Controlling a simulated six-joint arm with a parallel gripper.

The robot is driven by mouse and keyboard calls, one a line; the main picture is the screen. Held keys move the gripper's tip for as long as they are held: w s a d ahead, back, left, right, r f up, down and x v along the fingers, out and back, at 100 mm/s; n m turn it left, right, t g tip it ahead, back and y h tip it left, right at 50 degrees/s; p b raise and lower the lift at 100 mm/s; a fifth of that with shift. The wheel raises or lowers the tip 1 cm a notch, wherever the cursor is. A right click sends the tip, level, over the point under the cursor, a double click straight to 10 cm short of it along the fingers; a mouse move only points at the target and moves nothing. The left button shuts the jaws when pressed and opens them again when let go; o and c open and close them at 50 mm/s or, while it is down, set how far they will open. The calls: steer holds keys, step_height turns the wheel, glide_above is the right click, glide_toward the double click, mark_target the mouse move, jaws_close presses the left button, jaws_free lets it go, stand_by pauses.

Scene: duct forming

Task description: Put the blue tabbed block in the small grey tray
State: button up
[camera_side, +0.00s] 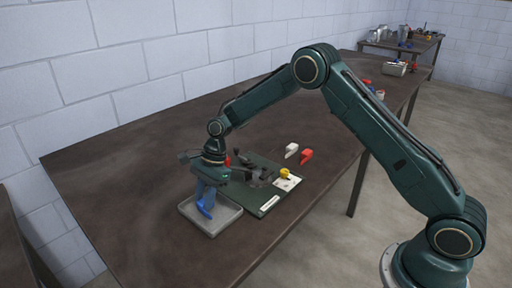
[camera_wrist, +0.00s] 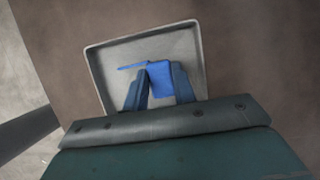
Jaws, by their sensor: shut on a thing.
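The blue tabbed block (camera_wrist: 160,78) is between the fingers of my gripper (camera_wrist: 159,88), which is shut on it. In the wrist view its flat tab sticks out to the left. In the side view the blue block (camera_side: 206,203) shows below my gripper (camera_side: 205,193), over the small grey tray (camera_side: 232,213). The grey tray has a raised rim and also shows behind the block in the wrist view (camera_wrist: 107,67). I cannot tell whether the block touches the tray's floor. My gripper body hides the near side of the tray in the wrist view.
A dark green board (camera_side: 259,206) with dark fixtures and a yellow part (camera_side: 285,173) lies right beside the tray. A white block (camera_side: 291,149) and a red block (camera_side: 306,156) lie behind it. The table (camera_side: 120,180) is clear at left.

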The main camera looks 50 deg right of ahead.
steer(key=shift+f, duration=0.1)
steer(key=o, duration=1)
steer(key=v, duration=1.2)
